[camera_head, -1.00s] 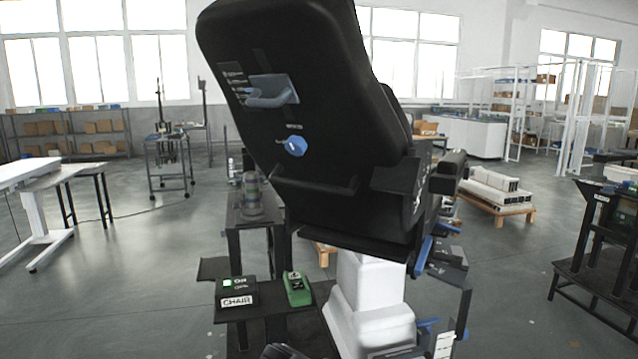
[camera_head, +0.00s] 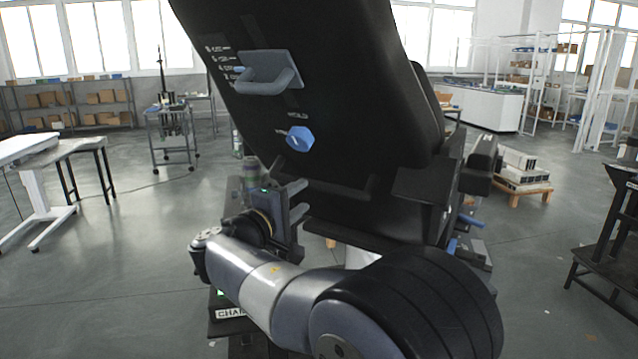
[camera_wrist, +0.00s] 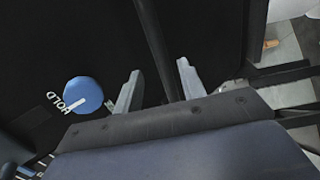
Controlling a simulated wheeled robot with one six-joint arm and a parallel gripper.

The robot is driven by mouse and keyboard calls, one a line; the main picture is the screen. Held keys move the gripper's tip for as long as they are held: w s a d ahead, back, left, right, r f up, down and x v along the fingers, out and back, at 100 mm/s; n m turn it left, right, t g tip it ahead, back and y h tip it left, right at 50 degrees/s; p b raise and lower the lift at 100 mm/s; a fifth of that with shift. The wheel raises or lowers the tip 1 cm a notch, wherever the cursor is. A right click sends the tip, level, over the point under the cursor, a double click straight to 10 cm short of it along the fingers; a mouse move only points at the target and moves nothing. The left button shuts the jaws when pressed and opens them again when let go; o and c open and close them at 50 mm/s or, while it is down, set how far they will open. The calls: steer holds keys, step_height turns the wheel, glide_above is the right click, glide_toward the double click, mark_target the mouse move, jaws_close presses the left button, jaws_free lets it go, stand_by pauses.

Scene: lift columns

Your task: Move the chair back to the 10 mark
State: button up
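The chair back (camera_head: 350,100) is a large black panel, tilted, seen from behind. It has a grey-blue handle (camera_head: 268,80) with a column of small white scale marks (camera_head: 218,60) beside its left end; the numbers are too small to read surely. Below is a blue knob (camera_head: 299,138) labelled HOLD; it also shows left of the fingers in the wrist view (camera_wrist: 83,95), with a white pointer line. My gripper (camera_head: 298,200) is below the knob, in front of the lower chair back. Its two fingers (camera_wrist: 158,85) are apart with nothing seen between them.
A box labelled CHAIR (camera_head: 232,312) is partly hidden behind my arm at the lower left. An armrest (camera_head: 481,160) juts out on the chair's right. A dark stand (camera_head: 610,230) is at far right. Open floor lies left of the chair.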

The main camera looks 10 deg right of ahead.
mark_target(315, 187)
steer(key=x, duration=0.7)
steer(key=shift+w+d+p, duration=0.2)
steer(key=shift+p, duration=0.2)
steer(key=shift+c, duration=0.5)
jaws_close()
